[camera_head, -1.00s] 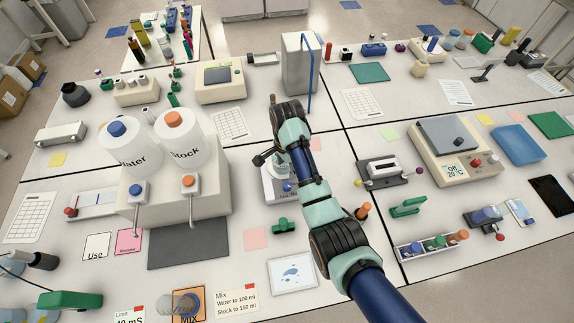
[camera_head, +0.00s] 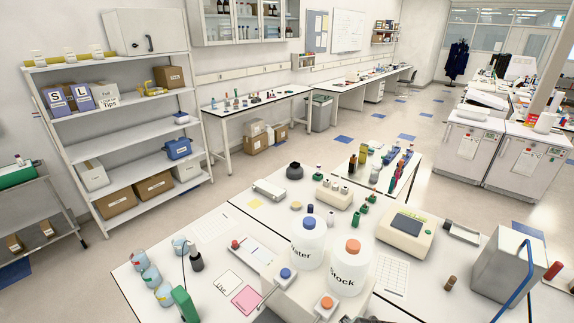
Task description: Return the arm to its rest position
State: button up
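My gripper is not clearly in view. A small dark sliver at the bottom edge, right of the bottles, may be part of my arm, but I cannot tell. Whether the gripper is open or holds anything is hidden. The white Water bottle (camera_head: 308,245) with a blue cap and the white Stock bottle (camera_head: 349,272) with an orange cap stand on their dispenser on the near bench (camera_head: 225,255).
A grey block (camera_head: 503,272) with a blue tube stands at the right of the bench. A beige instrument (camera_head: 405,234) sits behind the bottles. Shelving (camera_head: 122,128) stands at the left, white machines (camera_head: 467,146) at the right. Open floor lies beyond the bench.

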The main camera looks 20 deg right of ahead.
jog(key=s+a+r+n+t+y+p, duration=0.1)
jog(key=s+a+r+n+t+p, duration=0.1)
jog(key=a+r+n+t, duration=0.2)
jog(key=s+a+r+n+t+y+p, duration=0.1)
jog(key=s+a+r+n+t+p, duration=0.1)
jog(key=a+r+n, duration=0.8)
jog(key=a+r+t, duration=0.1)
jog(key=a+r, duration=0.2)
jog(key=a, duration=0.3)
jog(key=s+a+r+t, duration=0.1)
jog(key=a+r, duration=0.2)
jog(key=a, duration=0.2)
jog(key=shift+a+r+y, duration=0.3)
jog(key=shift+a+r, duration=0.05)
jog(key=shift+r, duration=0.05)
jog(key=shift+w+d, duration=0.1)
